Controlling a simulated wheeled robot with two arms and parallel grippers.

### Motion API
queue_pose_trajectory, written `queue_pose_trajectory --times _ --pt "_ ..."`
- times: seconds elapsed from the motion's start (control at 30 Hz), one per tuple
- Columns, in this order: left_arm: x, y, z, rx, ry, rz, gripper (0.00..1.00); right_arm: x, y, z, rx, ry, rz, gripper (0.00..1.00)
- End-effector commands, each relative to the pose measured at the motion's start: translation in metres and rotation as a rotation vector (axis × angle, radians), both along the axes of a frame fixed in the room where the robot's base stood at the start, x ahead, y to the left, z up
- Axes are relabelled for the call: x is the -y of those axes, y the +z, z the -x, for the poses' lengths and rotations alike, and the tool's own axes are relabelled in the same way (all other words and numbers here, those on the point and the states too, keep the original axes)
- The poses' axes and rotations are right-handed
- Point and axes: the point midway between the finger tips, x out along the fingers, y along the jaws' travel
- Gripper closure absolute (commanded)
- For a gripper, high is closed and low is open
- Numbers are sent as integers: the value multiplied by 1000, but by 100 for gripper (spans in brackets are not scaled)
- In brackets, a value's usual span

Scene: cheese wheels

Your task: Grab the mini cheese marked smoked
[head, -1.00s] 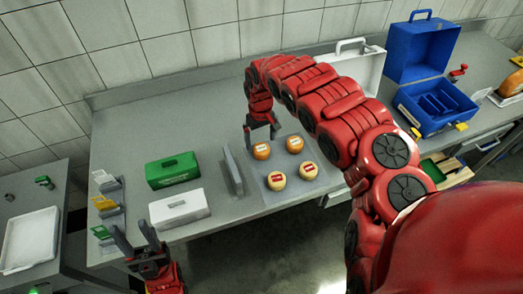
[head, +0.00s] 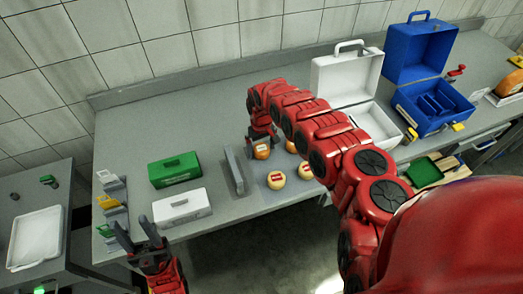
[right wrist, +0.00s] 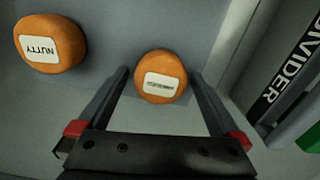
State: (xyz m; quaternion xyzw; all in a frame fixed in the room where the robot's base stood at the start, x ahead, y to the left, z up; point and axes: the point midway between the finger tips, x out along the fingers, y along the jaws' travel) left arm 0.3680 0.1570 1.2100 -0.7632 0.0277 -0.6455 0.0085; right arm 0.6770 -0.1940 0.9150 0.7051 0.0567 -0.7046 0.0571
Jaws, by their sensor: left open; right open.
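An orange mini cheese (right wrist: 160,85) with a pale label lies between the open fingers of my right gripper (right wrist: 160,74) in the right wrist view; its label text is too small to read surely. In the head view the same cheese (head: 262,152) sits on the mat beneath my right gripper (head: 262,137). A second orange cheese (right wrist: 48,42), labelled NUTTY upside down, is to the left in the wrist view. It is partly hidden by my arm in the head view (head: 291,146). My left gripper (head: 135,228) is open and empty at the table's front left.
A grey divider (head: 234,170) stands left of the cheeses. Green (head: 175,170) and white (head: 182,207) boxes lie further left. An open white case (head: 347,78) stands behind.

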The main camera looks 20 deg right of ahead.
Motion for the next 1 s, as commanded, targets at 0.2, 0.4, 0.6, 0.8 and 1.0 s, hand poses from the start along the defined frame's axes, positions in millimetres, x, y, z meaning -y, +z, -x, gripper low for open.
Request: queue_pose_trajectory --times 0.2,0.4,0.6,0.8,1.0 --pt "0 0 0 0 0 0 50 0 0 0 0 0 0 29" --pt "0 0 0 0 0 0 50 0 0 0 -1 0 0 65" --pt "0 0 0 0 0 0 50 0 0 0 -1 0 0 87" --pt "0 0 0 0 0 0 50 0 1 0 0 0 0 87" --pt "0 -3 0 0 0 0 50 0 10 0 -1 2 -1 87"
